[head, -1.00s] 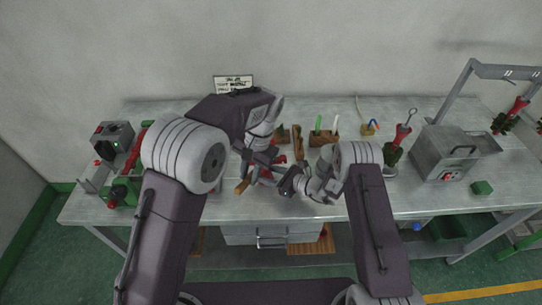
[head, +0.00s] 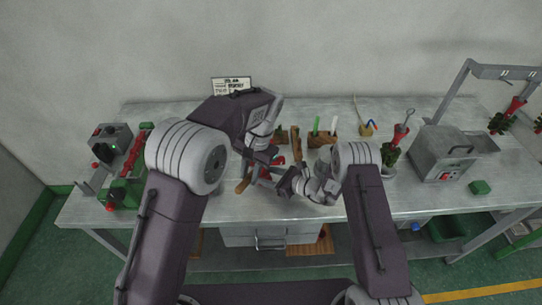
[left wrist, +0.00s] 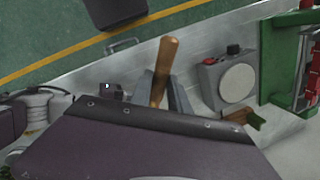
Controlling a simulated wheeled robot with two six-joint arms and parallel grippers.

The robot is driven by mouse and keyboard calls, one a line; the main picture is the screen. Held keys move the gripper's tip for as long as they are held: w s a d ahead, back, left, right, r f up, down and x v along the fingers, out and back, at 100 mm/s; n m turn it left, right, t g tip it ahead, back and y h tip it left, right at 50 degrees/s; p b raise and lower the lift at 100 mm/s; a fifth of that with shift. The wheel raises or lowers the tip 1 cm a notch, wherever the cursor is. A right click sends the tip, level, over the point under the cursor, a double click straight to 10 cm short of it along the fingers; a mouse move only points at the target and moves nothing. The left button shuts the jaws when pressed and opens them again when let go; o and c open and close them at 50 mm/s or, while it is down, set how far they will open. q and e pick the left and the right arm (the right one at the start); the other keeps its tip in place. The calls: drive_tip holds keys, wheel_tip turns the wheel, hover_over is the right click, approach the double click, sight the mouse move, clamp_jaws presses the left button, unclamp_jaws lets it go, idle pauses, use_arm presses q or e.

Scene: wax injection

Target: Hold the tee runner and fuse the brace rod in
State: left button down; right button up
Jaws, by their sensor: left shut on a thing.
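My left gripper (head: 257,168) is low over the middle of the bench. In the left wrist view its grey fingers (left wrist: 165,98) are shut on a wooden handle (left wrist: 165,62), which sticks out towards the bench's front edge. The handle also shows in the head view (head: 243,186). Red wax (head: 274,166) shows between my two grippers; its shape is mostly hidden, and I cannot tell the tee runner from the brace rod. My right gripper (head: 283,183) is just right of the red wax. Its fingertips are too small and dark to tell open from shut.
A green clamp machine (head: 128,185) and a grey box with a red button (head: 110,140) stand at the left. Wooden holders (head: 322,139) stand behind the grippers. A metal box (head: 448,155) stands at the right.

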sight(242, 184)
use_arm(q)
drive_tip(key=shift+w+d, duration=0.2)
drive_tip(key=shift+w, duration=0.05)
use_arm(e)
drive_tip(key=shift+f, duration=0.1)
idle(1.5)
use_arm(q)
drive_tip(key=shift+s+a+r, duration=0.55)
drive_tip(key=shift+s+r, duration=0.1)
drive_tip(key=shift+s, duration=0.2)
drive_tip(key=shift+s+a+r, duration=0.5)
drive_tip(key=shift+s+r, duration=0.1)
drive_tip(key=shift+s, duration=0.25)
drive_tip(key=shift+a+v, duration=0.2)
drive_tip(key=shift+v, duration=0.8)
drive_tip(key=shift+a+v, duration=0.2)
drive_tip(key=shift+v, duration=0.75)
drive_tip(key=shift+r, duration=0.1)
use_arm(e)
drive_tip(key=o, duration=1.1)
drive_tip(key=shift+c, duration=0.2)
drive_tip(key=shift+d, duration=0.1)
